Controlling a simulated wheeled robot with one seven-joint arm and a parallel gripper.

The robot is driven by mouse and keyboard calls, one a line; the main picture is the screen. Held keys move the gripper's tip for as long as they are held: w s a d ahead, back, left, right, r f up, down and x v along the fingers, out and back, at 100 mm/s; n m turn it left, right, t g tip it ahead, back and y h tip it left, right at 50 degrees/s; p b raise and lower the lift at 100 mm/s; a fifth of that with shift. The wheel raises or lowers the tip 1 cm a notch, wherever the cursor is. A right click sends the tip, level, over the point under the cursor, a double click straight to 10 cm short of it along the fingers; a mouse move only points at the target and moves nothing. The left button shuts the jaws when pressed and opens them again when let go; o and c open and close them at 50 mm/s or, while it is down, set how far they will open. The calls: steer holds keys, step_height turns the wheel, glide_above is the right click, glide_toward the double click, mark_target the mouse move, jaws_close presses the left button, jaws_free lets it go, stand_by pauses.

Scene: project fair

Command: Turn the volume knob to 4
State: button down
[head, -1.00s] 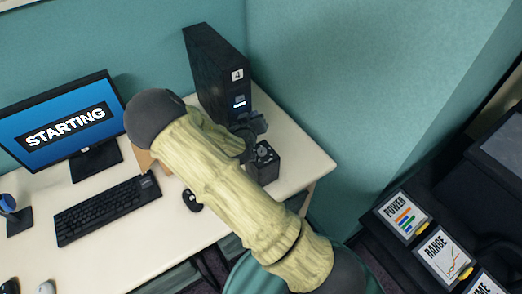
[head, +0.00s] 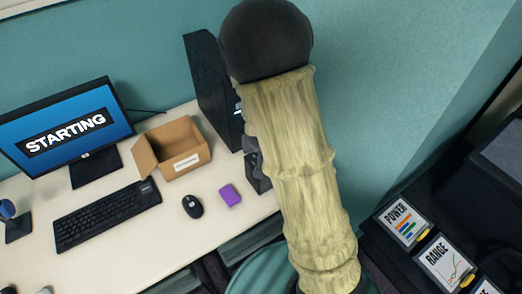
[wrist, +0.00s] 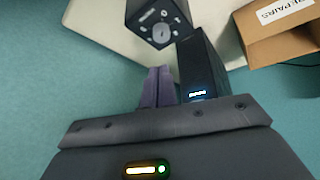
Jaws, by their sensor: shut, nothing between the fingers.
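The volume knob (wrist: 161,32) is a round grey dial on the face of a small black box (wrist: 145,12), at the top of the wrist view. Small white markings surround it, too blurred to read. In the head view the black box (head: 258,184) is mostly hidden behind my arm, and its knob is not visible. My gripper (wrist: 158,72) shows in the wrist view with its two fingers together and nothing between them. The fingertips point toward the box and appear apart from the knob.
A black computer tower (head: 212,85) stands close to the box. A cardboard box (head: 178,160), purple block (head: 230,195), mouse (head: 193,206), keyboard (head: 105,216) and monitor (head: 65,125) reading STARTING share the desk. Clear desk (head: 135,240) lies in front of the mouse.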

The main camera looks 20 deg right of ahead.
steer(key=s+r+n+g+y, duration=0.1)
steer(key=s+r, duration=0.3)
steer(key=s, duration=0.3)
steer(key=s+r+g, duration=0.2)
steer(key=s+r, duration=0.2)
steer(key=s, duration=0.4)
steer(key=shift+a+n+g+y, duration=0.15)
steer(key=shift+n+g+y, duration=0.15)
steer(key=shift+n+y, duration=0.1)
steer(key=c, duration=2.2)
jaws_free()
steer(key=shift+w, duration=0.1)
